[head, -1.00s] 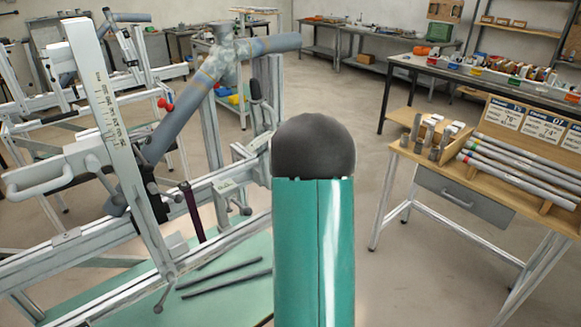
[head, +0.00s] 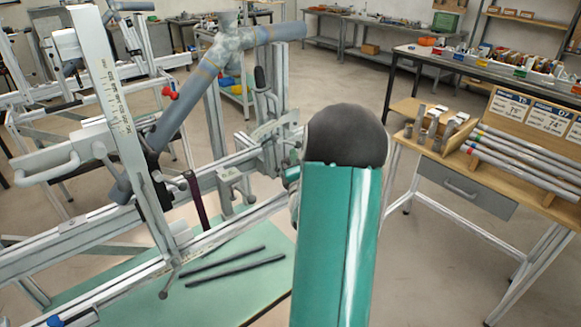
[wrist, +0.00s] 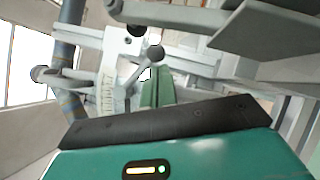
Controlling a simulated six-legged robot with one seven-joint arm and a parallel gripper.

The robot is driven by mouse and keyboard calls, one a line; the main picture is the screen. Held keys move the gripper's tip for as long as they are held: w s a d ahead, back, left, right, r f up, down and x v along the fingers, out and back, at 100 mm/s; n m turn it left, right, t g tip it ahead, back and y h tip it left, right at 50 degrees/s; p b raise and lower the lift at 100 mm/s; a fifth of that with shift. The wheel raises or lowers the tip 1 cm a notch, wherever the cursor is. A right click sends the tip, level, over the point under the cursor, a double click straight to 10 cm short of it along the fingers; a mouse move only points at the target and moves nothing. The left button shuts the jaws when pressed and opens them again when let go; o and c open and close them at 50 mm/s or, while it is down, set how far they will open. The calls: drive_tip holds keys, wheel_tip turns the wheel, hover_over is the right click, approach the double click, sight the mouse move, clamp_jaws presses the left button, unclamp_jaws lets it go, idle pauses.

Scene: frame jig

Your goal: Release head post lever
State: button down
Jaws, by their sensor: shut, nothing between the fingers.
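The frame jig (head: 110,120) fills the left of the head view and holds a blue-grey bike frame (head: 185,100). A post with a black-handled lever (head: 261,80) stands upright near the middle. I cannot tell for sure which lever is the head post lever. In the wrist view a small lever with a dark ball knob (wrist: 155,53) lies just beyond the fingertips. My gripper (wrist: 157,88) shows there as green fingers, shut and empty, pointing at the jig's metal parts. I cannot tell whether they touch the lever. In the head view my arm hides most of the gripper.
A wooden bench (head: 410,108) with tubes and a drawer stands at the right. A green mat (head: 225,295) with two dark rods lies below the jig. Grey jig beams and a plate (wrist: 270,30) crowd the upper right of the wrist view. Floor is clear between jig and bench.

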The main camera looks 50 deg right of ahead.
drive_tip(key=shift+d+r, duration=0.1)
idle(0.3)
drive_tip(key=shift+s+d+r+n+t, duration=0.15)
drive_tip(key=shift+d+r+n+t, duration=0.4)
drive_tip(key=shift+n, duration=0.35)
drive_tip(key=shift+f, duration=0.2)
